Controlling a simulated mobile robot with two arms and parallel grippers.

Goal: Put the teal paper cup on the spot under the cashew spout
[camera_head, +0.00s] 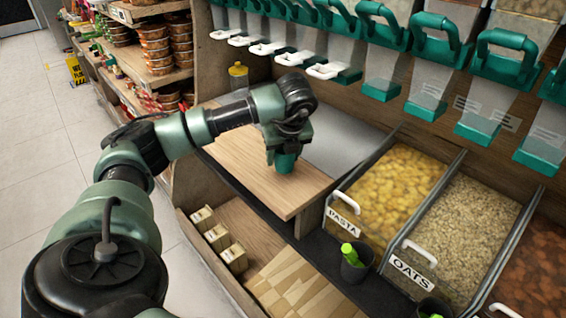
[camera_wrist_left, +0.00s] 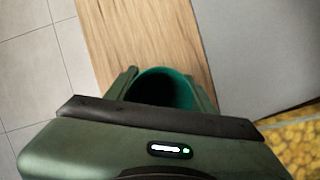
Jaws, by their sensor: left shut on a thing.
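The teal paper cup (camera_head: 285,162) is upright at the wooden counter, below my left gripper (camera_head: 286,150). In the left wrist view the cup (camera_wrist_left: 165,88) shows its open, dark inside between the two fingers. My left gripper (camera_wrist_left: 168,92) is shut on the cup. Whether the cup's base touches the wood cannot be told. A row of spouts with white handles (camera_head: 268,47) hangs at the back above the counter. I cannot tell which one is the cashew spout. My right gripper is not in view.
The wooden counter (camera_head: 235,165) is mostly bare, with a grey panel (camera_head: 340,140) beside it. A yellow-capped bottle (camera_head: 238,76) stands at the back. Bins of pasta (camera_head: 390,185) and oats (camera_head: 460,225) are at right. Small boxes (camera_head: 219,237) sit on the lower shelf.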

